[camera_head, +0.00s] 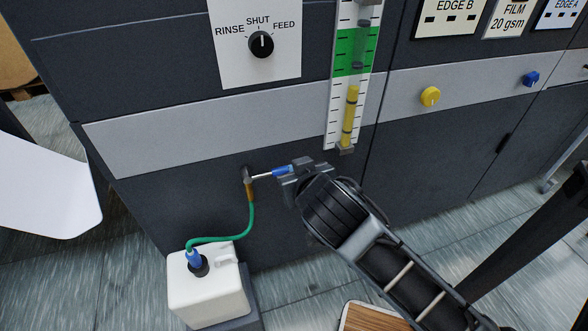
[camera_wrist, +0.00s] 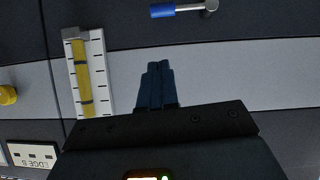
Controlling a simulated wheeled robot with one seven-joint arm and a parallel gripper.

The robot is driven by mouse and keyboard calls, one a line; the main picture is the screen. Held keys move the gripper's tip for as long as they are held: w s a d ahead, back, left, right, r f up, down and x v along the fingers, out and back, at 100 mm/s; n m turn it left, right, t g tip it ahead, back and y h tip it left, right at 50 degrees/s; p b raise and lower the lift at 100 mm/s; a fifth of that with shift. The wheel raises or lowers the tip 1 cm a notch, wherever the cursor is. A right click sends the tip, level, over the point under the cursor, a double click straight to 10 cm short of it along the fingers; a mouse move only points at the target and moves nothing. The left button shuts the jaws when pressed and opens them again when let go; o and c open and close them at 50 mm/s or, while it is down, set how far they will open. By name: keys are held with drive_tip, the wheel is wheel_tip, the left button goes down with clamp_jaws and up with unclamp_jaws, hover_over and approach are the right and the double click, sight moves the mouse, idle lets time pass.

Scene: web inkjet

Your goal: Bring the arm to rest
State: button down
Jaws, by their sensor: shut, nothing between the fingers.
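My gripper (camera_head: 291,181) is in front of the dark machine panel, just right of a small lever with a blue handle (camera_head: 280,171). In the wrist view my gripper (camera_wrist: 158,66) has its fingers together with nothing between them. There the blue handle (camera_wrist: 162,11) lies apart from the fingertips, at the top edge. My arm reaches in from the lower right in the head view and is bent, with the gripper held out towards the panel.
A gauge with yellow fluid (camera_head: 351,108) is above my gripper. A RINSE/SHUT/FEED knob (camera_head: 261,43) is higher up. A green hose (camera_head: 235,238) runs from the lever's fitting to a white container (camera_head: 207,294). A yellow knob (camera_head: 430,96) sits right. Floor shows at lower left.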

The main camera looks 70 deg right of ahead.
idle(0.6)
drive_tip(key=s+a+f+n+t+y, duration=0.2)
drive_tip(key=a+n+t+y, duration=0.15)
drive_tip(key=a, duration=0.55)
drive_tip(key=s+a+r+n+t+y, duration=0.2)
drive_tip(key=s+a+r+n+y, duration=0.1)
drive_tip(key=s+a, duration=0.3)
drive_tip(key=s+a+r+n+t+y, duration=0.2)
drive_tip(key=s+a+r+n+y, duration=0.1)
drive_tip(key=s+a, duration=0.3)
drive_tip(key=shift+s+a+r, duration=0.4)
drive_tip(key=shift+s, duration=0.05)
drive_tip(key=shift+t, duration=0.25)
